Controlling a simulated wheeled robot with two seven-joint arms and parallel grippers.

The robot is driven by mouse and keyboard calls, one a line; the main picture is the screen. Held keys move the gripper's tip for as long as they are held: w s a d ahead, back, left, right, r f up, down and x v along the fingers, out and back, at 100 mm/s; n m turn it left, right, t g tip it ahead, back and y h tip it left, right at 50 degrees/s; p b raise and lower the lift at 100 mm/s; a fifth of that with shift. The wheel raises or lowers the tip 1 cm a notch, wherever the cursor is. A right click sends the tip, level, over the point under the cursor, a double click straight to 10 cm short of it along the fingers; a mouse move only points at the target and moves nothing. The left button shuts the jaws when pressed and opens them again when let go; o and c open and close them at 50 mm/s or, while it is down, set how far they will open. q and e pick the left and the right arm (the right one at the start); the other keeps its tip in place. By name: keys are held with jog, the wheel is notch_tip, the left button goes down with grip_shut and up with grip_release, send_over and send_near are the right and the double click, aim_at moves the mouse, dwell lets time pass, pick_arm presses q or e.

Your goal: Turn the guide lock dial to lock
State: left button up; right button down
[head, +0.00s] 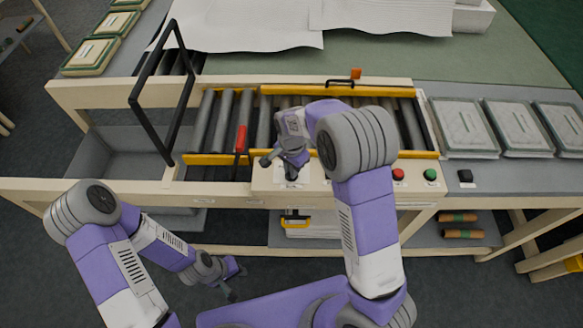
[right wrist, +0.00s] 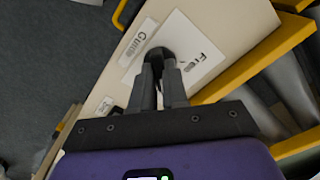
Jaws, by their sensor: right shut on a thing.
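The guide lock dial (right wrist: 160,52) is a dark round knob on a white plate (right wrist: 190,50) in the right wrist view. The plate's visible lettering starts "Fr", and a label beside it (right wrist: 138,38) reads "Guide". My right gripper (right wrist: 162,78) is shut on the dial, with a finger on either side. In the head view my right gripper (head: 287,170) points down at the front panel (head: 330,183) and hides the dial; the white plate (head: 290,184) shows below it. My left gripper (head: 238,281) is open and empty, low in front of the bench.
A red-handled lever (head: 241,140) stands left of my right gripper. Red (head: 398,174) and green (head: 430,174) buttons sit to the right on the panel. Yellow rails (head: 340,90) border the rollers (head: 223,122). A black frame (head: 138,98) rises at left. Grey trays (head: 463,127) lie right.

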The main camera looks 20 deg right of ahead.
jog(key=c, duration=1.1)
grip_release()
jog(key=shift+c, duration=0.2)
jog(key=shift+r, duration=0.1)
notch_tip(320, 180, up, 8)
jog(key=shift+f+p, duration=0.25)
jog(key=shift+p, duration=0.2)
